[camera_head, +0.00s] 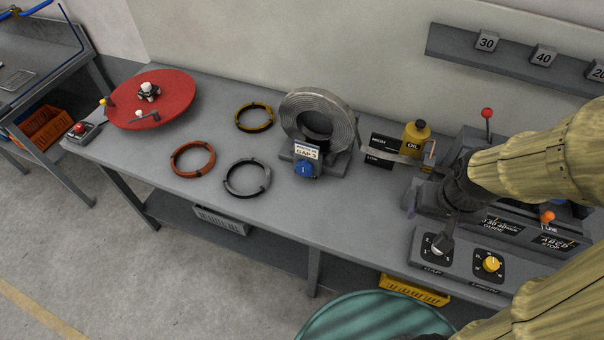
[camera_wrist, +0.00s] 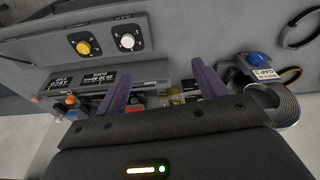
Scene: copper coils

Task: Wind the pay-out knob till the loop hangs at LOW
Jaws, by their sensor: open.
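The blue pay-out knob (camera_head: 303,168) sits at the foot of the coil stand, below a white label; it also shows at the right of the wrist view (camera_wrist: 257,58). The grey metal coil (camera_head: 318,112) stands upright behind it. A strip (camera_head: 398,158) runs from the coil side toward the machine, across the dark HIGH/LOW board (camera_head: 383,143). I cannot tell exactly where its lowest point hangs against the marks. My gripper (camera_head: 424,205) is right of the knob, above the machine's front, apart from the knob. In the wrist view its purple fingers (camera_wrist: 162,82) are spread and empty.
A panel at the front right bears a white knob (camera_head: 438,246) and a yellow knob (camera_head: 491,263). An oil can (camera_head: 415,136) stands behind the strip. Orange (camera_head: 193,159), dark (camera_head: 246,178) and yellow (camera_head: 254,117) rings lie left of the coil. Bench in front of the blue knob is clear.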

